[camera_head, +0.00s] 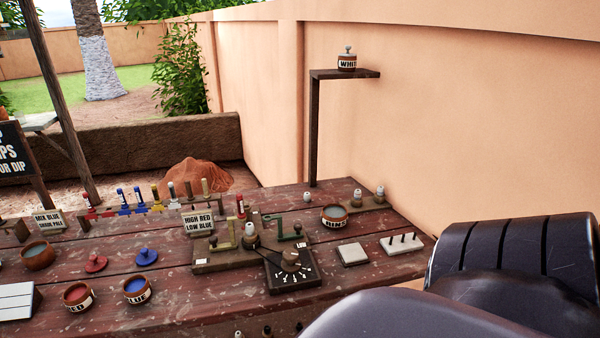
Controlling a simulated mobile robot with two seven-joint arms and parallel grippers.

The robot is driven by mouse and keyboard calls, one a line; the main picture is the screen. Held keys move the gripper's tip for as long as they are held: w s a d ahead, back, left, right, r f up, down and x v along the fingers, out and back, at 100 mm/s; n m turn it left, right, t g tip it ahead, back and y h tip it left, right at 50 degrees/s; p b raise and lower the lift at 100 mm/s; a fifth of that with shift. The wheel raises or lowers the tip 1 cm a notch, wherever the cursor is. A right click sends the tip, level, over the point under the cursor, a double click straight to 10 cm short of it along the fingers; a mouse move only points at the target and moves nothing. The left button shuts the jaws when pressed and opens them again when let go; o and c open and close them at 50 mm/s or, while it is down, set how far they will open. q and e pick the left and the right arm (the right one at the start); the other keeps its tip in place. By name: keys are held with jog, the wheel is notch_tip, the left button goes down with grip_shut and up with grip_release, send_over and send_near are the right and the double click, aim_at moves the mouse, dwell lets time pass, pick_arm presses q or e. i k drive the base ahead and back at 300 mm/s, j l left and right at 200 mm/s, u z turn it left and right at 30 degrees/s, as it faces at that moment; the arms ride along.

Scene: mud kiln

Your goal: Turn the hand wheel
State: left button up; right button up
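No plain hand wheel can be told apart in this view. The nearest likeness is a round brown knob (291,261) with a short arm, on a black dial plate (293,281) with white marks, at the front middle of the table. Behind it is a wooden base (212,262) with a green lever (227,235), a second darker green lever (291,233) and a pale-topped bottle (250,238). Neither gripper is in view. Large black parts of mine fill the lower right corner.
The red plank table (185,283) holds red (79,297) and blue (138,290) pots, a RINSE bowl (334,217), a grey block (352,254) and a pegged block (402,243). A white-labelled jar (347,59) stands on a high shelf (330,74) by the wall.

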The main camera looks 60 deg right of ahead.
aim_at(291, 262)
jog(key=z, duration=1.75)
